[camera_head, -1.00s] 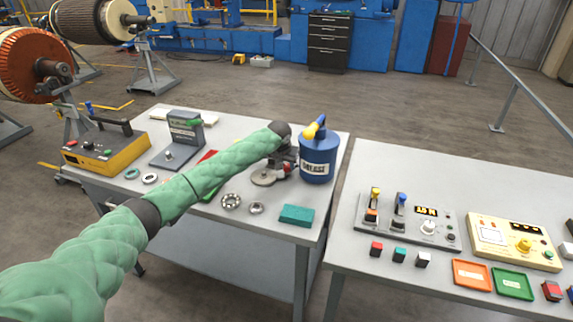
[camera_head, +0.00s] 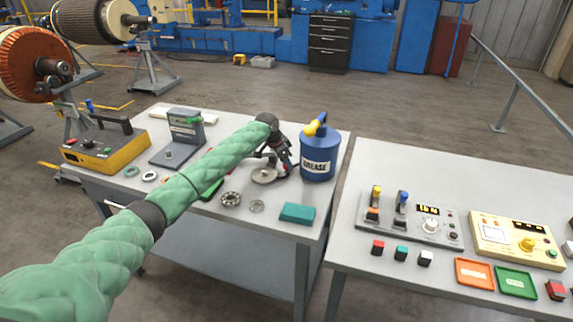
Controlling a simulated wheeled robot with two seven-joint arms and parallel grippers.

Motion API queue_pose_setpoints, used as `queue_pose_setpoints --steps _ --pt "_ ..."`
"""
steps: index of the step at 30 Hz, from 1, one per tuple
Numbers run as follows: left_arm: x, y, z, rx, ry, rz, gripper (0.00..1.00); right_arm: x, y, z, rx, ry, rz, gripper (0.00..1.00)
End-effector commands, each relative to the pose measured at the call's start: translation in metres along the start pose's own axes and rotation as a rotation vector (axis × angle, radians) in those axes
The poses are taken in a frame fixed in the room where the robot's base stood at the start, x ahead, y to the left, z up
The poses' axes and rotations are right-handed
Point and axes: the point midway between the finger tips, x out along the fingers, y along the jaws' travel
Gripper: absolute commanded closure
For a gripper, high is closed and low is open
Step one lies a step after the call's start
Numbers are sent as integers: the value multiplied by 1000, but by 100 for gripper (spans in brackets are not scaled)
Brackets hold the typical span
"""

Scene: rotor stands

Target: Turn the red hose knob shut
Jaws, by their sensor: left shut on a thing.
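My left arm reaches in from the left, and its dark gripper (camera_head: 285,166) points down over the left table, just left of the blue grease can. The gripper is shut on the red hose knob, which it mostly hides. A round, pale metal base (camera_head: 264,175) shows just below and left of the gripper. The knob's exact angle is too small and covered to tell. My right gripper is not in view.
The grease can (camera_head: 318,160) with its yellow top stands close to the gripper's right. A teal block (camera_head: 297,213), bearing rings (camera_head: 231,199) and a yellow box (camera_head: 104,152) also lie on this table. A second table with control panels (camera_head: 412,215) stands at right.

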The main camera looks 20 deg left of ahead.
Motion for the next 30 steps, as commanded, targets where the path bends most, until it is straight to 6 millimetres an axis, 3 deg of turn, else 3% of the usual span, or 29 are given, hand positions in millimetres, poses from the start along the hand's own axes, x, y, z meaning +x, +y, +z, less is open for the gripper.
queue_pose_setpoints --steps 15,30 --pt "0 -3 0 259 1 106 91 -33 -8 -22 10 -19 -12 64" --pt "-1 -3 0 289 0 117 91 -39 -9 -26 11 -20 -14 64"
